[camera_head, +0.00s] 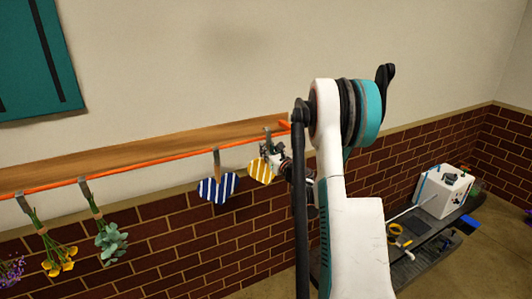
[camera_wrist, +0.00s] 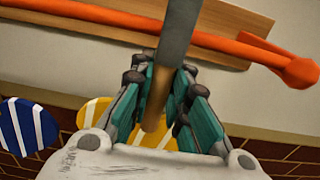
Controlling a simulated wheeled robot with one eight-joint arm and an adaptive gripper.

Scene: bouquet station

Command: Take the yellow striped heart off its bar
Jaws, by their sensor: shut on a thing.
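The yellow striped heart (camera_head: 260,172) hangs below the orange bar (camera_head: 130,167), at the right end of the row. My gripper (camera_head: 272,156) is at its top, close under the bar. In the wrist view, my gripper's teal-padded fingers (camera_wrist: 165,88) are shut around the heart's brown stem (camera_wrist: 154,112). A grey metal clip (camera_wrist: 179,32) comes down from the bar to the stem between the fingers. The yellow and white heart (camera_wrist: 95,112) shows behind the fingers, and much of it is hidden by my gripper.
A blue striped heart (camera_head: 218,188) hangs just left of it. Further left hang green leaves (camera_head: 112,242) and yellow flowers (camera_head: 60,262). A wooden board (camera_head: 130,150) runs along the wall behind the bar. A white box (camera_head: 443,190) stands on a dark bench (camera_head: 415,268) at right.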

